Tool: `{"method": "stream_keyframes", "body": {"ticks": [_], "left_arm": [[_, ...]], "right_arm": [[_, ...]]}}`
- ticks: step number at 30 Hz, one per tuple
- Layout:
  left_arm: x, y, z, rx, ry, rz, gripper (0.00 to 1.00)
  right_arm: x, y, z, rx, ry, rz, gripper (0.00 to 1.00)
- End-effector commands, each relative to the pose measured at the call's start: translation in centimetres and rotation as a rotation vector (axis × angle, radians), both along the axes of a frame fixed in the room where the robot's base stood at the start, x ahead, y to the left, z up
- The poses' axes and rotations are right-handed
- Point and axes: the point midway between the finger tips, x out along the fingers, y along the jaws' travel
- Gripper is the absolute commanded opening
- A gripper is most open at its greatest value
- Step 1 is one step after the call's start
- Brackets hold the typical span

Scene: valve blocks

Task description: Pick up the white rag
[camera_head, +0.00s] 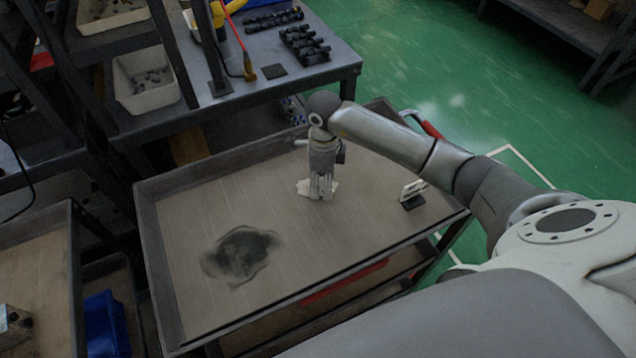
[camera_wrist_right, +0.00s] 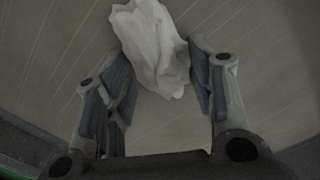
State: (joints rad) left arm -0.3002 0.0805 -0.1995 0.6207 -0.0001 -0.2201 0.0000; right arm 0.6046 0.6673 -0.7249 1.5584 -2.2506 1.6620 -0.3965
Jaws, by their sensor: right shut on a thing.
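The white rag (camera_head: 303,187) is a small crumpled cloth at the middle of the cart's top tray (camera_head: 190,215). My right gripper (camera_head: 321,193) points straight down at it, with its fingertips low over the tray surface. In the right wrist view, the rag (camera_wrist_right: 152,40) sits between the two fingertips of the right gripper (camera_wrist_right: 158,62), and the jaws are shut on it. Part of the rag is hidden behind the fingers in the head view. I cannot tell whether the rag still touches the tray. My left gripper is not in view.
A dark stain (camera_head: 240,253) marks the tray's left half. A small white card on a black base (camera_head: 412,195) stands right of my gripper. The tray has a raised rim. Behind is a workbench with black valve blocks (camera_head: 305,45) and a pale bin (camera_head: 146,92).

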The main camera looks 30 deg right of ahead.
Motion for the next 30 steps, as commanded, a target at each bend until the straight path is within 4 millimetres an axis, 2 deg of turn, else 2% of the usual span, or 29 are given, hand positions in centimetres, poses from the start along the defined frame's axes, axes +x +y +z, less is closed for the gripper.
{"method": "stream_keyframes", "body": {"ticks": [8,14,24,30], "left_arm": [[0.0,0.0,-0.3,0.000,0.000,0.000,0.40],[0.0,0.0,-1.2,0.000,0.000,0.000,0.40],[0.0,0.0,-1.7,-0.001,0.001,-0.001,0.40],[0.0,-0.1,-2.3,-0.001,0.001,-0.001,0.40]], "right_arm": [[0.1,-0.1,0.7,-0.001,-0.002,0.000,0.30],[0.1,0.0,3.3,-0.001,-0.005,0.002,0.30],[-4.8,2.6,9.4,-0.002,-0.005,0.006,0.30],[-8.3,4.5,10.9,-0.001,-0.003,0.004,0.30]]}}
